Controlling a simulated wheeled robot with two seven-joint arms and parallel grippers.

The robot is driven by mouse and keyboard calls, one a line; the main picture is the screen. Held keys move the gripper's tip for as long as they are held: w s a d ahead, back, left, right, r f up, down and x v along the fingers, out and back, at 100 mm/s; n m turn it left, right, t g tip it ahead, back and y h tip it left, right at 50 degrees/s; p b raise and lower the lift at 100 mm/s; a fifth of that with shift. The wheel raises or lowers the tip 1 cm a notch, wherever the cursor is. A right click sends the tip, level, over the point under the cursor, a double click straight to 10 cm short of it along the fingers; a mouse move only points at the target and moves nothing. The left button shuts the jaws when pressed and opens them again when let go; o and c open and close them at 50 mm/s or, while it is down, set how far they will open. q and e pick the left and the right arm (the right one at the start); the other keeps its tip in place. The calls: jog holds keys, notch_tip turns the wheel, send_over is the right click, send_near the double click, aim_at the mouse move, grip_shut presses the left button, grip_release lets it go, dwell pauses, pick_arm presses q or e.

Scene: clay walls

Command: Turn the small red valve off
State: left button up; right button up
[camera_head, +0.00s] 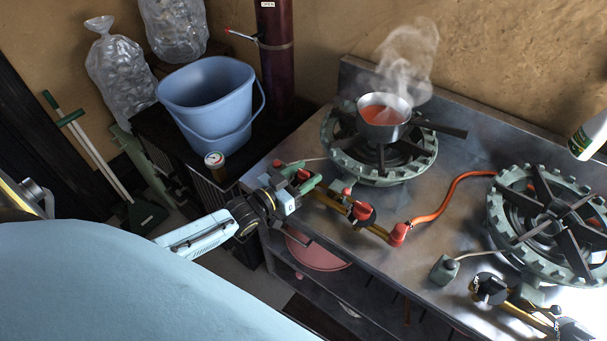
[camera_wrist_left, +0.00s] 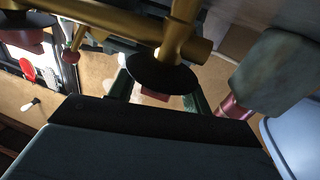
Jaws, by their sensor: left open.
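A brass gas pipe (camera_head: 378,231) with red valve parts runs along the stove's front edge below the left burner. A small red valve part (camera_head: 303,175) sits at the pipe's left end, and other red knobs (camera_head: 362,210) are farther right; I cannot tell for certain which is the task's valve. My left gripper (camera_head: 298,177) is open, its green fingers on either side of the left red part. In the left wrist view, a dark red piece (camera_wrist_left: 155,94) shows between the fingers, partly hidden by a black disc (camera_wrist_left: 163,72) on the brass pipe. Contact is unclear. My right gripper is out of view.
A steaming pot (camera_head: 382,132) of red liquid stands on the left burner (camera_head: 345,150). An orange hose (camera_head: 450,192) leads toward the right burner (camera_head: 520,215).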

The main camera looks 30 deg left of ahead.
pick_arm(q)
jog(key=p+v, duration=0.1)
jog(key=v, duration=1.2)
jog(key=shift+s, duration=0.2)
jog(key=s+f+g+y, duration=0.2)
jog(key=s+f+g, duration=0.15)
jog(key=f, duration=0.45)
jog(key=s+f+n+g+y, duration=0.1)
jog(key=s+f+g, duration=0.1)
jog(key=s+f, duration=0.5)
jog(key=s+f+g+y, duration=0.2)
jog(key=f+g, duration=0.1)
jog(key=f, duration=0.7)
jog(key=s+d+f+g, duration=0.4)
jog(key=s+f, duration=0.1)
jog(key=s, duration=0.4)
jog(key=s+d+f+g, duration=0.3)
jog(key=s+d+f, duration=0.1)
jog(key=s, duration=0.6)
jog(key=shift+s+f+m+g, duration=0.3)
jog(key=shift+s+f+g, duration=0.05)
jog(key=shift+f, duration=0.4)
jog(key=shift+d, duration=0.1)
